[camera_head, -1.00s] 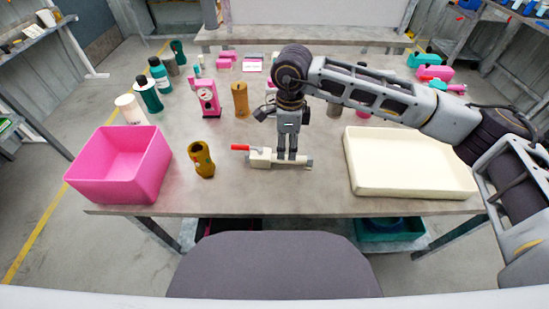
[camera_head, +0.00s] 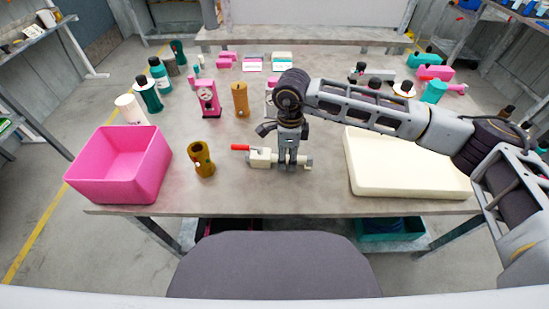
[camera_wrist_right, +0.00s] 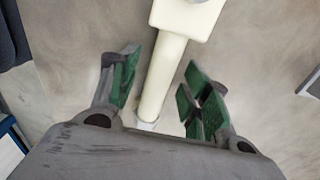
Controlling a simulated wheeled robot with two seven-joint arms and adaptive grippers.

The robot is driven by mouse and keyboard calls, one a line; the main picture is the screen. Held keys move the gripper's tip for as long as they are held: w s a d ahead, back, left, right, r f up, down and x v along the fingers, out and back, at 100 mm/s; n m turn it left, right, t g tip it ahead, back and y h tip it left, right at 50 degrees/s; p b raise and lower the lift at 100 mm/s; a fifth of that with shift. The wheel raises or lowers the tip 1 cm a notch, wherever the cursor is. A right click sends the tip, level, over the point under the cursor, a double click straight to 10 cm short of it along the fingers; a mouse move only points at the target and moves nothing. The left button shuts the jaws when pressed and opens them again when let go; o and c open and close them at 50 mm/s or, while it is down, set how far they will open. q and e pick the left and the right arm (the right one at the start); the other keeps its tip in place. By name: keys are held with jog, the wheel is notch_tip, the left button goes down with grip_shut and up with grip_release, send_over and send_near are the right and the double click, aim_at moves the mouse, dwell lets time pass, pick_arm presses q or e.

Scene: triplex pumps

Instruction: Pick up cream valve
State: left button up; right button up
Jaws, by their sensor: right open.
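The cream valve (camera_head: 262,157) lies on the table near the front, with a red handle (camera_head: 240,147) pointing left. In the right wrist view, its cream block (camera_wrist_right: 187,14) and narrower stem (camera_wrist_right: 162,75) show. My right gripper (camera_head: 290,165) points down over the valve's right part. In the wrist view, the open right gripper (camera_wrist_right: 160,92) has one green-padded finger on each side of the stem, with gaps visible. My left gripper is not in view.
A pink bin (camera_head: 120,170) and a brown hollow cylinder (camera_head: 202,160) stand left of the valve. A cream tray (camera_head: 405,165) lies to the right. Bottles (camera_head: 148,95) and a pink gauge unit (camera_head: 208,98) stand farther back.

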jog(key=shift+f, duration=0.4)
grip_shut()
dwell(0.4)
